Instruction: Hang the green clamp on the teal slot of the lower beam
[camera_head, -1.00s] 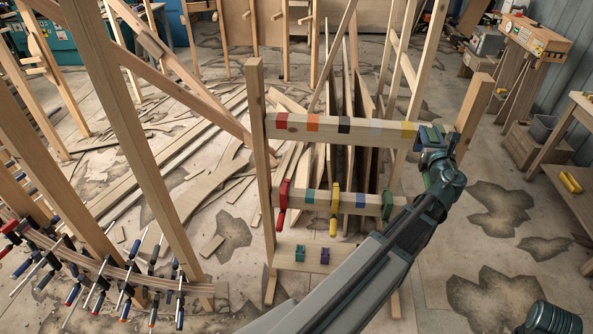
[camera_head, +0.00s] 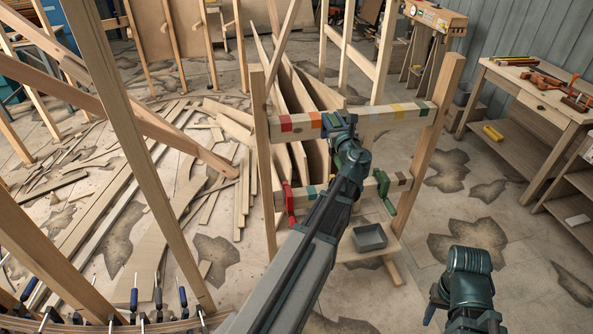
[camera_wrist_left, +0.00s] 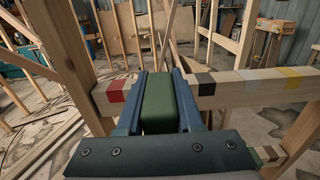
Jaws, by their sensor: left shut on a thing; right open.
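The wooden rack has an upper beam (camera_head: 379,118) with coloured slots and a lower beam (camera_head: 364,190) below it. My left gripper (camera_head: 338,122) is at the upper beam, shut on a dark green clamp, whose green body (camera_wrist_left: 158,103) fills the space between the blue fingers in the left wrist view. The teal slot (camera_head: 311,192) shows on the lower beam, just left of my arm. Another green clamp (camera_head: 384,190) hangs near the lower beam's right end and a red clamp (camera_head: 288,198) at its left. My arm hides the lower beam's middle. My right gripper (camera_head: 437,300) is low at the right, apart from the rack.
A grey tray (camera_head: 369,237) sits on the rack's base. Wooden posts and a curved strip with several clamps (camera_head: 157,300) stand at the left. A workbench (camera_head: 535,95) is at the right. Open floor lies between rack and bench.

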